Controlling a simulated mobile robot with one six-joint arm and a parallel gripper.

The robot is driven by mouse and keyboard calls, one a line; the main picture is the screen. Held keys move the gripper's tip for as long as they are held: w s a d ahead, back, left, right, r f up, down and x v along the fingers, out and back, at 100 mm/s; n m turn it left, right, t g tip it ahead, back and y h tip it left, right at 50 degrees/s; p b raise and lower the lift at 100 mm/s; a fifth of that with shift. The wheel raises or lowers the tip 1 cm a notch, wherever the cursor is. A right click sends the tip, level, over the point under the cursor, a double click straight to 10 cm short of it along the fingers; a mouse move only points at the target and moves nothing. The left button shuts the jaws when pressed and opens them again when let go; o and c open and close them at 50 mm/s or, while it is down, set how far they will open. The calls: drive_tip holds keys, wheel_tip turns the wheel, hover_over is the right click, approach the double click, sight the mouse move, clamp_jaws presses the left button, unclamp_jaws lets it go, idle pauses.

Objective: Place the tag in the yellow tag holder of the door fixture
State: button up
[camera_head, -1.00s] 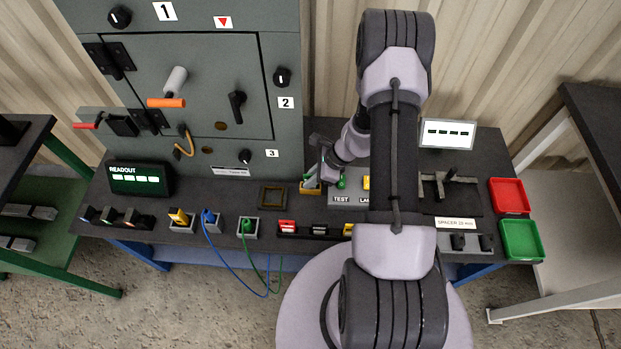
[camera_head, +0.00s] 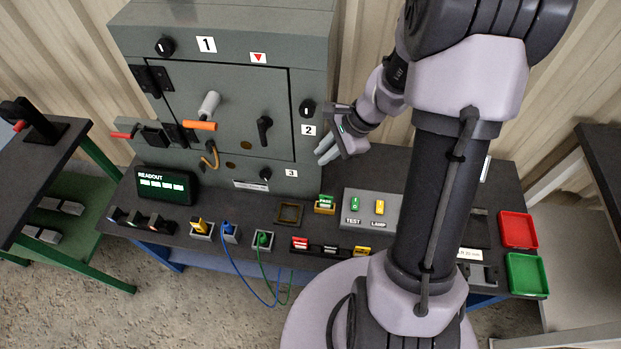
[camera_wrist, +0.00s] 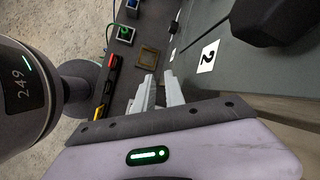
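A green tag, apparently lettered PASS (camera_head: 326,199), stands upright in a small yellow holder (camera_head: 324,209) on the bench, in front of the cabinet's right side. My gripper (camera_head: 325,152) is above and behind the tag, apart from it, near the cabinet's label 2. Its two pale fingers are apart with nothing between them. The wrist view shows my gripper (camera_wrist: 160,75) open and empty too. I cannot make out the tag or its holder in the wrist view.
The grey cabinet (camera_head: 230,85) rises close left of my gripper. A grey TEST/LAMP box (camera_head: 368,220) stands right of the holder and a square brown frame (camera_head: 289,213) left of it. Red (camera_head: 518,230) and green (camera_head: 527,274) trays lie at the right.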

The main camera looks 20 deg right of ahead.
drive_tip(key=s+a+r+n+h, duration=0.1)
drive_tip(key=s+a+r+n, duration=0.15)
drive_tip(key=a+r, duration=0.35)
drive_tip(key=s+a+r+n, duration=0.2)
drive_tip(key=a+r+n, duration=0.15)
drive_tip(key=r, duration=0.45)
drive_tip(key=s+a+r+n+t, duration=0.1)
drive_tip(key=s+r+n, duration=0.1)
drive_tip(key=s, duration=0.2)
drive_tip(key=s+a+r+n+h, duration=0.1)
drive_tip(key=s+a+n, duration=0.1)
drive_tip(key=s+n, duration=0.1)
drive_tip(key=s+a+r+n+t+b, duration=0.1)
drive_tip(key=s+a+r+n, duration=0.1)
drive_tip(key=s, duration=0.3)
drive_tip(key=shift+s+r+n+t, duration=0.15)
drive_tip(key=shift+r+n+t, duration=0.15)
drive_tip(key=shift+n, duration=0.3)
